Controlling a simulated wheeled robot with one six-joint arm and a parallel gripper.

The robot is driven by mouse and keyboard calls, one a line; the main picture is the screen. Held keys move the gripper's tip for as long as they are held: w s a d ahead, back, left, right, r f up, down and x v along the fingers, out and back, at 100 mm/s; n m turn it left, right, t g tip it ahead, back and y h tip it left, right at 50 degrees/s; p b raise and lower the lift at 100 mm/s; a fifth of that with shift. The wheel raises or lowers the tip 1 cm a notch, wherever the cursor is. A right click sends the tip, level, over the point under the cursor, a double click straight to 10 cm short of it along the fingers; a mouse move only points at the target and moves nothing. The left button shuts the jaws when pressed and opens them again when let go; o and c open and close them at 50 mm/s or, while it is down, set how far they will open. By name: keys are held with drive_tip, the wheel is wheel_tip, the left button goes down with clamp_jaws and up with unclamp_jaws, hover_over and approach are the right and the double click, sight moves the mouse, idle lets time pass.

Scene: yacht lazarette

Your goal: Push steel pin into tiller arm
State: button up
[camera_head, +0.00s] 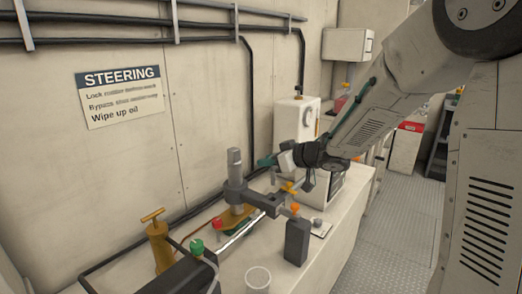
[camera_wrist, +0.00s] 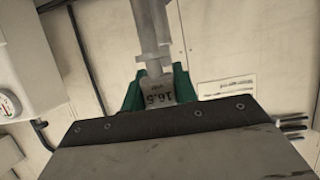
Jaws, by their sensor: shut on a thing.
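My gripper (camera_head: 272,161) has green fingertips and is above the bench, near the far end of the dark grey tiller arm (camera_head: 262,199). In the wrist view my gripper (camera_wrist: 158,92) is shut on a grey piece marked 16.5 (camera_wrist: 160,96). A grey shaft (camera_wrist: 151,30) runs from it toward the top of that view. I cannot tell whether this is the steel pin. The tiller arm reaches right from an upright grey post (camera_head: 234,165). An orange fitting (camera_head: 290,188) is near its far end. The pin hole is too small to see.
A shiny rod (camera_head: 240,232) runs from a black cylinder (camera_head: 180,275) toward the tiller arm. The STEERING sign (camera_head: 120,95) is on the wall.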

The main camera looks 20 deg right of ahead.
drive_tip(key=shift+w+r, duration=0.15)
drive_tip(key=shift+w, duration=0.1)
drive_tip(key=shift+s, duration=0.1)
hover_over(269, 197)
drive_tip(key=shift+f, duration=2.4)
drive_tip(key=shift+f, duration=2.65)
idle(0.5)
drive_tip(key=o, duration=1.1)
